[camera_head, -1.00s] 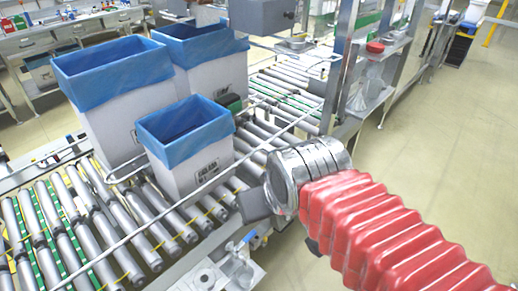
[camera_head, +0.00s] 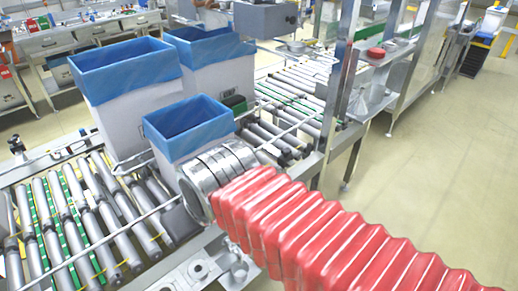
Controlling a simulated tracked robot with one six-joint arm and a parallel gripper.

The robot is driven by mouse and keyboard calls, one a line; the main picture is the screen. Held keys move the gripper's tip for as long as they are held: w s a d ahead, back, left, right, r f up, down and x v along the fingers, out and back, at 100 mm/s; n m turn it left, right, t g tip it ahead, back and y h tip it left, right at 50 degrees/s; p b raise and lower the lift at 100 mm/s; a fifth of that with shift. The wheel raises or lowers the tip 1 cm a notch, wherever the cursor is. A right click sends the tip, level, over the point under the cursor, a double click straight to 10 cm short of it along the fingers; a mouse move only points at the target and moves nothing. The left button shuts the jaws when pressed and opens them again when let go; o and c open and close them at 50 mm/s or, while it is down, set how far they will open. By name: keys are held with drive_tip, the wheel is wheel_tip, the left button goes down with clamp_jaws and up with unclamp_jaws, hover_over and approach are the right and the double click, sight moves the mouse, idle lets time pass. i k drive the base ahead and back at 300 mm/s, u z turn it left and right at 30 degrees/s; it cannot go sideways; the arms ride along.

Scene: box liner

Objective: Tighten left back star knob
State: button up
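A small dark knob-like part (camera_head: 15,145) stands on a post at the left back of the roller conveyor (camera_head: 75,225). It is too small to tell whether it is a star knob or how tight it is. My arm, with a red bellows sleeve and silver wrist, reaches in from the lower right. A dark grey block at its end, seemingly my gripper (camera_head: 178,223), is over the rollers in front of the small box, well apart from the knob-like part. Its fingers are largely hidden by the wrist, so I cannot see whether they are open.
Three white boxes with blue liners stand on the conveyor: a small one (camera_head: 188,125), a tall left one (camera_head: 120,95) and one behind (camera_head: 215,65). A metal guide rail (camera_head: 140,222) runs along the near side. A metal post (camera_head: 345,80) stands right of the boxes. Open floor lies right.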

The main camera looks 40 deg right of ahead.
sight(286, 151)
drive_tip(key=u, duration=1.05)
drive_tip(key=k, duration=1.1)
drive_tip(key=z, duration=1)
drive_tip(key=i, duration=0.95)
drive_tip(key=z, duration=0.05)
